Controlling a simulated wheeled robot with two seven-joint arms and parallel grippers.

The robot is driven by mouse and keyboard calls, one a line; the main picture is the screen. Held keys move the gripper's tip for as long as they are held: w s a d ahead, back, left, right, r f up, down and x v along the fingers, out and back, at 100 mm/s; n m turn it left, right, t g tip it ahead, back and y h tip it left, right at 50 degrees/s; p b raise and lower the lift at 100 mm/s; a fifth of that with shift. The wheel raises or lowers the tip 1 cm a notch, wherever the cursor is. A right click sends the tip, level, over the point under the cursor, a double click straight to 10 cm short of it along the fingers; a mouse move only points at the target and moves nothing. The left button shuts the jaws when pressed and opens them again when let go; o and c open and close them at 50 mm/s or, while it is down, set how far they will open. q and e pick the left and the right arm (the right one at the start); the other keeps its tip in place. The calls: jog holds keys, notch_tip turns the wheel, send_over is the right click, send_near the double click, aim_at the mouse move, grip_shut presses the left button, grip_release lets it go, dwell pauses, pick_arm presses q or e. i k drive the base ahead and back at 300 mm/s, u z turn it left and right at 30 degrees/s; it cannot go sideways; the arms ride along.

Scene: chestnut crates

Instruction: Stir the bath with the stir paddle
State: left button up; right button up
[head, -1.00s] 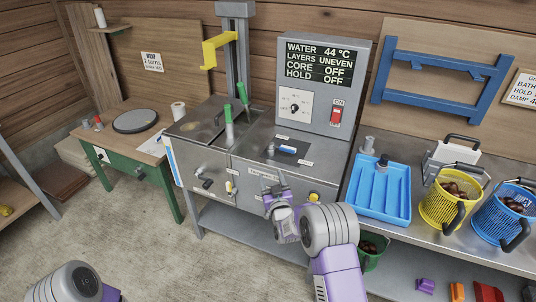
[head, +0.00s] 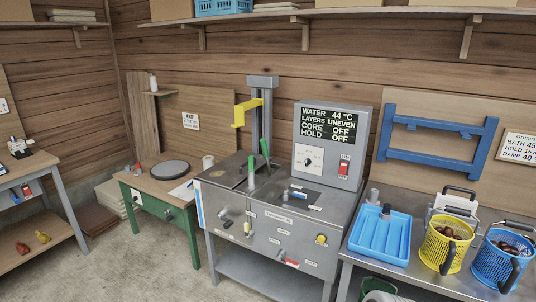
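The bath is a steel machine (head: 285,242) in the middle of the head view. Two upright green handles show at its top left: a nearer one (head: 251,172) and a farther one (head: 265,148). I cannot tell which belongs to the stir paddle, and their lower ends are hard to make out. The display panel (head: 330,125) behind reads water 44 °C, layers uneven, core off, hold off. Neither of my grippers is in view. Only a grey rounded piece, likely of my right arm, shows at the bottom edge.
A yellow hook (head: 240,113) hangs from the grey column above the bath. A green table (head: 190,226) stands left. A blue tray (head: 352,240), a yellow basket (head: 436,257) and a blue basket (head: 489,268) are on the right counter. Floor before the bath is clear.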

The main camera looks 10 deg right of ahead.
aim_at(264, 145)
jog(key=z, duration=0.15)
jog(key=i, duration=1)
jog(key=u, duration=0.25)
